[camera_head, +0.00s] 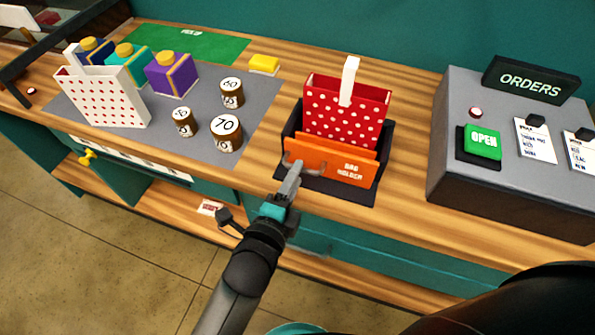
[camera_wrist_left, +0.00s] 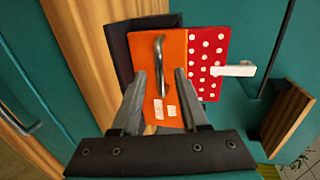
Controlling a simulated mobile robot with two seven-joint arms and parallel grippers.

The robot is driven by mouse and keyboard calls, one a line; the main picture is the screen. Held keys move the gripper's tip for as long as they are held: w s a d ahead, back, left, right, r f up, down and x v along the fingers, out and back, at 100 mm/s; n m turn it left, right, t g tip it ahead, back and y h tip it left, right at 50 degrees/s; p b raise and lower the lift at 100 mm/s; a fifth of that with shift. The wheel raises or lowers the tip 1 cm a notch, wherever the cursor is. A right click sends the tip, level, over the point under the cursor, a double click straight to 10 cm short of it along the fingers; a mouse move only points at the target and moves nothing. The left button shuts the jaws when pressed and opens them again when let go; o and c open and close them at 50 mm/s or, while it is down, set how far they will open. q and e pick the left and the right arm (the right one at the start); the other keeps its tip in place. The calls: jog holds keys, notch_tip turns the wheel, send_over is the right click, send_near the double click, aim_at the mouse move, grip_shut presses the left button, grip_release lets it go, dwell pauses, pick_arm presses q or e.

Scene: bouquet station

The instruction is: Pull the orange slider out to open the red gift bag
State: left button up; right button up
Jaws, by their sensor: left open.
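The red gift bag (camera_head: 344,115) with white dots and a white handle stands in a dark bag holder (camera_head: 290,150) on the counter. The orange slider (camera_head: 331,161) is at the bag's front and carries a metal handle on its left part. My left gripper (camera_head: 294,170) is at that handle. In the left wrist view the gripper (camera_wrist_left: 163,78) is open, with one finger on each side of the handle (camera_wrist_left: 160,55) and gaps visible. The orange slider (camera_wrist_left: 174,75) and the red bag (camera_wrist_left: 208,60) show beyond it. My right gripper is not in view.
A white dotted bag (camera_head: 105,97), several coloured boxes and several numbered cylinders (camera_head: 226,132) stand on the grey mat to the left. A grey orders console (camera_head: 470,85) with a green OPEN button (camera_head: 482,141) is at the right.

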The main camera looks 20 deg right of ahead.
pick_arm(q)
jog(key=shift+x, duration=1.05)
jog(key=shift+c, duration=0.3)
grip_shut()
dwell(0.4)
